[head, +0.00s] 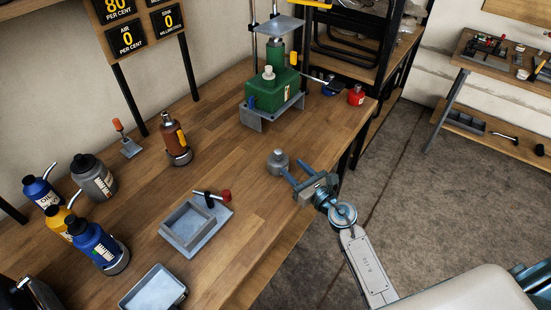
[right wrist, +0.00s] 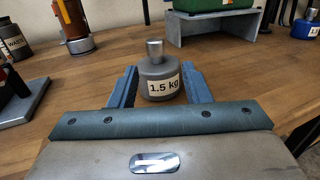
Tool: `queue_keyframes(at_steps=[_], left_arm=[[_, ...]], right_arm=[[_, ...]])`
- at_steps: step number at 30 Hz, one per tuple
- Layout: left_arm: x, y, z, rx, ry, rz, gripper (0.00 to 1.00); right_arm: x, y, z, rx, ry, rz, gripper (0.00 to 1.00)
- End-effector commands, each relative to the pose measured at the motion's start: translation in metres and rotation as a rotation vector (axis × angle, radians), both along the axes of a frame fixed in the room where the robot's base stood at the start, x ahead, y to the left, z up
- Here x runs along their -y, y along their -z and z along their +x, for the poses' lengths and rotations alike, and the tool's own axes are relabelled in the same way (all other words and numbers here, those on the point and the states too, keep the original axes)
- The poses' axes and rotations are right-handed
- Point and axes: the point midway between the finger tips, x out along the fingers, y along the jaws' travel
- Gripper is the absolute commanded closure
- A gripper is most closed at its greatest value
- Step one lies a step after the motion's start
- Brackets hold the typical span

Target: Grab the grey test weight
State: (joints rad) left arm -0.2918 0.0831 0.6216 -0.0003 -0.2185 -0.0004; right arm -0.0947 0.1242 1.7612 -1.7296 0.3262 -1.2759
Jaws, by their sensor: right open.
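The grey test weight (head: 277,163) stands upright on the wooden bench near its right edge in the head view. In the right wrist view the weight (right wrist: 159,78) shows a "1.5 kg" label and a knob on top. My right gripper (head: 292,171) is open, with its blue fingers pointing at the weight. In the right wrist view the fingers of the gripper (right wrist: 158,88) lie to the left and right of the weight's lower body. I cannot tell whether either finger touches it. My left gripper is not in view.
A green jack (head: 272,88) on a grey stand is behind the weight. A grey tray (head: 187,228) with a red-knobbed part lies to the left. Several bottles (head: 95,178) stand at the far left. Bare bench (head: 225,150) surrounds the weight.

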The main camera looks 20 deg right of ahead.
Motion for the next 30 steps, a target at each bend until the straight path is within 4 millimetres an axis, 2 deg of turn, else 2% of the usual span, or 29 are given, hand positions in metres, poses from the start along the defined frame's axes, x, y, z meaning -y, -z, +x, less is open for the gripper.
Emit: queue_keyframes(at_steps=[3, 7, 14, 18, 27, 30], left_arm=[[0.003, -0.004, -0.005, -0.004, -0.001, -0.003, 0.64], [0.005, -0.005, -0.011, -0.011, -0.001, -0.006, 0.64], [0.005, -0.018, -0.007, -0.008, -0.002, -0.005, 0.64], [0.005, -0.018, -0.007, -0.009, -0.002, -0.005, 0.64], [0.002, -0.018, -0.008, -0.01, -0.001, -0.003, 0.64], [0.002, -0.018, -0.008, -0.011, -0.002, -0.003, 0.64]], right_arm=[[-0.006, -0.002, 0.017, 0.001, 0.001, 0.003, 0.56], [-0.009, -0.001, 0.025, -0.001, 0.001, 0.003, 0.56], [-0.024, -0.007, 0.052, -0.001, 0.001, 0.006, 0.56], [-0.029, -0.004, 0.068, 0.0, 0.001, 0.005, 0.56], [-0.03, -0.003, 0.071, -0.001, 0.001, 0.003, 0.56], [-0.03, -0.003, 0.071, -0.001, 0.001, 0.003, 0.76]])
